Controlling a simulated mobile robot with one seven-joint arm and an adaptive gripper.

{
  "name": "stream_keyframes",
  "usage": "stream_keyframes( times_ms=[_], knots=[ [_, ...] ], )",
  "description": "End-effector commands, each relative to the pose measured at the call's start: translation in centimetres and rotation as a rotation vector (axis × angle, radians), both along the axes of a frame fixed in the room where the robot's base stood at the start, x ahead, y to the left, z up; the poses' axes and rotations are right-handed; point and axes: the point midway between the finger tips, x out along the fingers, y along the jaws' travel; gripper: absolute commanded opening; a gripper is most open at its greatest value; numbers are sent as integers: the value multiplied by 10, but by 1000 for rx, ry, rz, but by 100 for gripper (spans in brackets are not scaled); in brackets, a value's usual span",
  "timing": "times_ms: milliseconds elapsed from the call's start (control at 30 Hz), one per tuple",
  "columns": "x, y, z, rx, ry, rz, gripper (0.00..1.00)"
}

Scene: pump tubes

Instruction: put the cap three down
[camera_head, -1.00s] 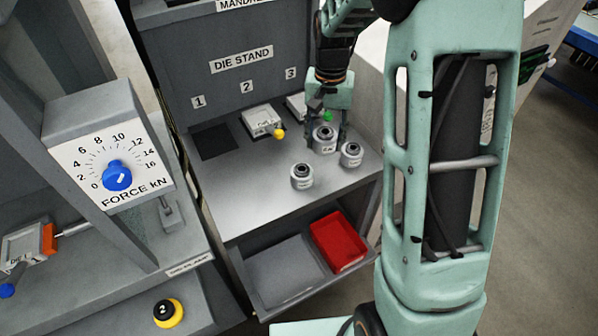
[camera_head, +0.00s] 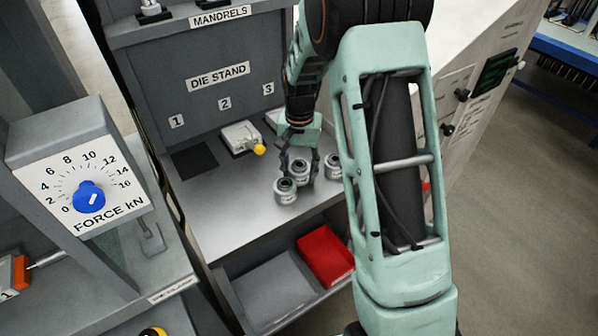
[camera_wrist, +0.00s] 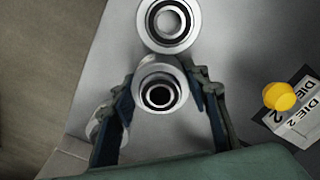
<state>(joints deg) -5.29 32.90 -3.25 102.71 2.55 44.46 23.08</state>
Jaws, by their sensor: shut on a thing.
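My gripper (camera_head: 300,168) is shut on a grey, round, ringed cap (camera_wrist: 160,93), with one finger on each side. The same cap shows low at the shelf (camera_head: 225,205) in the head view; I cannot tell whether it touches the surface. A second cap (camera_head: 286,190) stands upright to the front left, very close to the held one, and shows above it in the wrist view (camera_wrist: 168,22). A third cap (camera_head: 332,165) stands to the right, partly hidden by my arm; part of it shows behind the left finger in the wrist view. Cap labels are too small to read.
A die with a yellow knob (camera_head: 258,150) sits under number 2 and shows in the wrist view (camera_wrist: 280,96). A dark square (camera_head: 195,162) lies under number 1. A red tray (camera_head: 325,256) is on the lower shelf. The shelf's front left is clear.

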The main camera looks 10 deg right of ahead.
Motion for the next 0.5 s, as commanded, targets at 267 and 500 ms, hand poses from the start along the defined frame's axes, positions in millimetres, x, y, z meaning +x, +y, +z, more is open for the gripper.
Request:
stream_keyframes(
  times_ms=[267, 500],
  knots=[
    [0, 0, -7, 0, -2, 0, 9],
    [0, 0, -11, 0, 0, 1, 51]
  ],
)
